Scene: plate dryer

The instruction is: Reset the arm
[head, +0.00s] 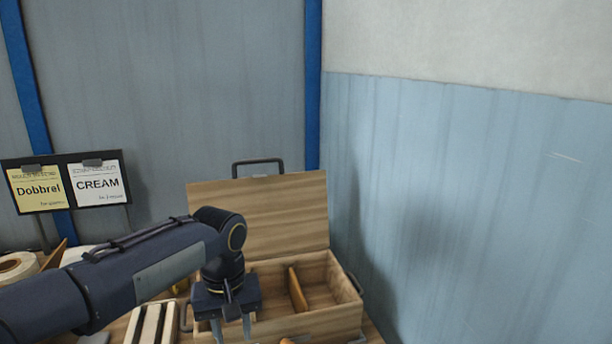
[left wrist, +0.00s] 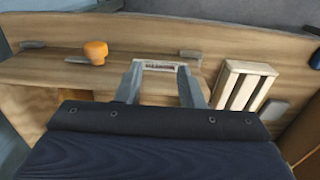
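My left arm reaches in from the left in the head view. Its left gripper (head: 232,332) points down in front of a wooden box (head: 290,322), with the fingertips near the bottom edge of the picture. In the left wrist view the two fingers of this gripper (left wrist: 160,80) are spread apart, with nothing held between them. A small labelled piece (left wrist: 160,66) shows beyond the gap on the wooden surface. My right gripper is in neither view.
The box lid (head: 270,215) stands open, and a divider (head: 298,290) splits the inside. A slatted rack (head: 152,322) lies left of the box; it also shows in the left wrist view (left wrist: 243,90). An orange knob-like object (left wrist: 96,50) is at left there. Signs (head: 68,182) stand behind.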

